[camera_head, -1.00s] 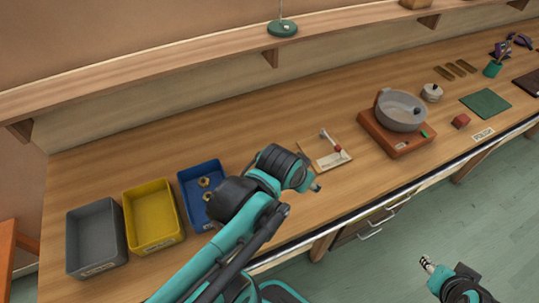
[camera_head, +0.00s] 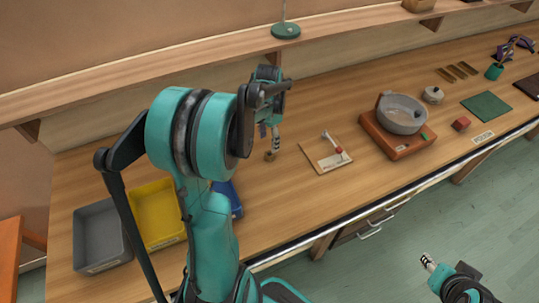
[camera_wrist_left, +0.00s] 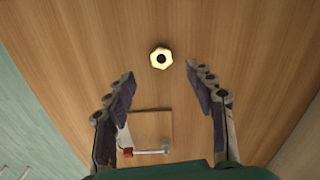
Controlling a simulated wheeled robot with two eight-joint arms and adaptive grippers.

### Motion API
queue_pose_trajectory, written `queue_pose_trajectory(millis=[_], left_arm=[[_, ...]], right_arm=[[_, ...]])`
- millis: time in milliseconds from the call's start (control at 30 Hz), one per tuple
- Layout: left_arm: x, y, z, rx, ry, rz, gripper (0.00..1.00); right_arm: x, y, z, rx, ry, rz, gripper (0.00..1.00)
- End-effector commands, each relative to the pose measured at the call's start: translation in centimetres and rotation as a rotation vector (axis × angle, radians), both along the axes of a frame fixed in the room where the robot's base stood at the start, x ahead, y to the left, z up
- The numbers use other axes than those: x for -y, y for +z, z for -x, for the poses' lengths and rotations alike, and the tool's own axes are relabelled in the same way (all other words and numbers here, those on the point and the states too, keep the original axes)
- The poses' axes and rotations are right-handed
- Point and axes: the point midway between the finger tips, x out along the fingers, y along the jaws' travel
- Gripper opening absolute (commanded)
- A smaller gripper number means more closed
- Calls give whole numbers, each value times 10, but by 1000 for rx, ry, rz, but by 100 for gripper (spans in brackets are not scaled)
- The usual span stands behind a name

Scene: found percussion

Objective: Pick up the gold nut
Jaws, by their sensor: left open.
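The gold nut (camera_wrist_left: 160,58) lies flat on the wooden bench in the left wrist view, with a dark hole at its centre. It is just beyond the fingertips, roughly midway between them. In the head view the nut (camera_head: 269,156) is a small brownish shape beside the fingertips. My left gripper (camera_wrist_left: 159,80) is open and empty, pointing down at the bench; it also shows in the head view (camera_head: 274,142). My right gripper (camera_head: 428,262) is low at the right, away from the bench, too small to read its jaws.
A board with a red-knobbed lever (camera_head: 326,163) lies right of the nut. Grey (camera_head: 101,267) and yellow (camera_head: 172,240) bins stand left; my arm mostly hides the blue bin (camera_head: 234,199). A grey pot (camera_head: 401,113) on an orange base is farther right. A shelf (camera_head: 200,57) runs behind.

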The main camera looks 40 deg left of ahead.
Motion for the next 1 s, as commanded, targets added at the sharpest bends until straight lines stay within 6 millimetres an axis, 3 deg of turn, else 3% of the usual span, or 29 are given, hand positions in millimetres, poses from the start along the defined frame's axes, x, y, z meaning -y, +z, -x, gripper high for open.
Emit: queue_pose_trajectory(millis=[367, 633, 900, 1000], left_arm=[[-3, -37, -2, -8, -5, 4, 55], [-1, -77, -6, -6, -4, 3, 55], [-1, -80, -6, -6, -4, 3, 55], [-1, -80, -6, -6, -4, 3, 28]], right_arm=[[0, -13, 0, 0, 0, 0, 40], [0, -30, 0, 0, 0, 0, 40], [0, -30, 0, 0, 0, 0, 40], [0, -30, 0, 0, 0, 0, 40]])
